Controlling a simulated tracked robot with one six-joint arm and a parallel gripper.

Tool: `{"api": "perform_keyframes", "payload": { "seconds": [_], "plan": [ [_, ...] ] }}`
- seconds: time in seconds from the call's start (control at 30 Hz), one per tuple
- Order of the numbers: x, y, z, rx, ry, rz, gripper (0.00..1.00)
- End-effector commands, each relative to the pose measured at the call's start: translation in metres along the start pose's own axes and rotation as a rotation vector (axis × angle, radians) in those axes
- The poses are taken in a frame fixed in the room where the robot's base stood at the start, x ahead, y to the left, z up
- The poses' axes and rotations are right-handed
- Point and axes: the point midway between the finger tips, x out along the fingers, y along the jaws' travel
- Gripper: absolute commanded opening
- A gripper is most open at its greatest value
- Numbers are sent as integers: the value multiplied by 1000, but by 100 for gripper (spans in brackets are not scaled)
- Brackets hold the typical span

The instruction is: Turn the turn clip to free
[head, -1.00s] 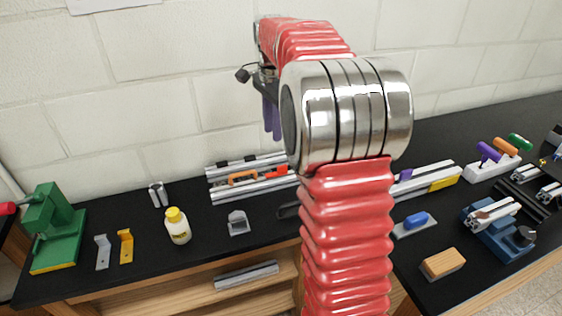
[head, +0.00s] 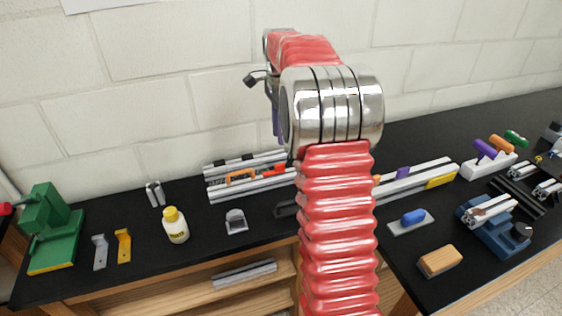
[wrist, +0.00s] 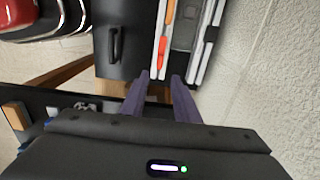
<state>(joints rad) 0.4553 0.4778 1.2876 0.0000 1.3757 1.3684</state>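The extrusion frame (head: 222,192) lies on the black bench by the wall, partly hidden behind my arm. An orange handle-shaped piece (head: 240,177) and a red piece (head: 275,170) sit along it. I cannot tell which piece is the turn clip. In the wrist view the orange piece (wrist: 169,12) and the red piece (wrist: 162,50) show on the pale rails. My gripper (wrist: 160,76) is open and empty, its two purple fingers apart, with the red piece showing beyond the gap between the tips. In the head view only a purple finger (head: 277,122) shows beside my elbow.
A black handle (wrist: 116,44) lies beside the frame. A yellow-capped bottle (head: 175,226), a grey block (head: 236,222) and a green press (head: 52,230) stand left. A blue vise (head: 490,225) and wooden block (head: 440,261) are right. The wall (wrist: 262,70) is close behind the frame.

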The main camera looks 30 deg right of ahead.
Motion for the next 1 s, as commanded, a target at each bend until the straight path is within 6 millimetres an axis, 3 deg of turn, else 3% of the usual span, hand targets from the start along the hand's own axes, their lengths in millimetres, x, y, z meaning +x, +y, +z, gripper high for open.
{"api": "perform_keyframes", "payload": {
  "seconds": [0.7, 1.0],
  "plan": [
    [107, 1, 0, 1, 0, 3, 28],
    [118, 0, -1, 1, 0, 0, 28]
  ]
}}
